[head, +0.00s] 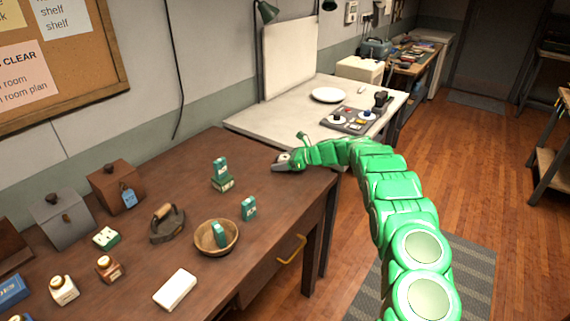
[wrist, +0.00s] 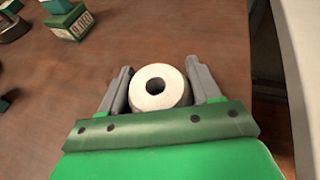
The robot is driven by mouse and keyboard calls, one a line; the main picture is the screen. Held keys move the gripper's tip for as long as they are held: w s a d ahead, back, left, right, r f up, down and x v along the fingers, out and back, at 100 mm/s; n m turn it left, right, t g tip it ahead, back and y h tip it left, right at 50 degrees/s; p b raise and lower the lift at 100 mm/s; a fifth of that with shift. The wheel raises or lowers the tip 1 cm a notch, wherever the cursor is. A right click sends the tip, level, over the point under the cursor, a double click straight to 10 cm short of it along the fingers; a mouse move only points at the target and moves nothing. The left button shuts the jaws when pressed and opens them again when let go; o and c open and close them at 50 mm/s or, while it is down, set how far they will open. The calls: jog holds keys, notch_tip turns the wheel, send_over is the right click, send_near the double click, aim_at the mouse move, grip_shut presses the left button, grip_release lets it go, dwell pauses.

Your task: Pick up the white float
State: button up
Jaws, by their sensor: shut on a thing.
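The white float (wrist: 148,97) is a short white cylinder with a dark hole through its middle. In the wrist view it sits between the two grey fingers of my gripper (wrist: 160,75), which is shut on it. In the head view my gripper (head: 281,161) is low over the far right part of the brown table (head: 255,163). The float can hardly be made out there, and I cannot tell whether it still touches the table.
Stacked green boxes (head: 221,176), another green box (head: 249,207), a wooden bowl (head: 215,246) holding a green box, and an iron (head: 167,224) stand to the left. A pale bench (head: 265,122) with a plate (head: 327,95) lies behind. The tabletop around my gripper is clear.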

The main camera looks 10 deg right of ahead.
aim_at(282, 159)
jog(key=shift+c, duration=0.7)
jog(key=shift+r, duration=0.1)
jog(key=shift+r, duration=0.2)
jog(key=r, duration=0.2)
jog(key=s+r, duration=0.1)
jog(key=r, duration=0.1)
jog(key=shift+s+d+r, duration=0.1)
jog(key=shift+s, duration=0.1)
jog(key=shift+s+r, duration=0.25)
jog(key=shift+r, duration=0.05)
jog(key=s+r, duration=0.7)
jog(key=s, duration=0.5)
jog(key=shift+r, duration=0.3)
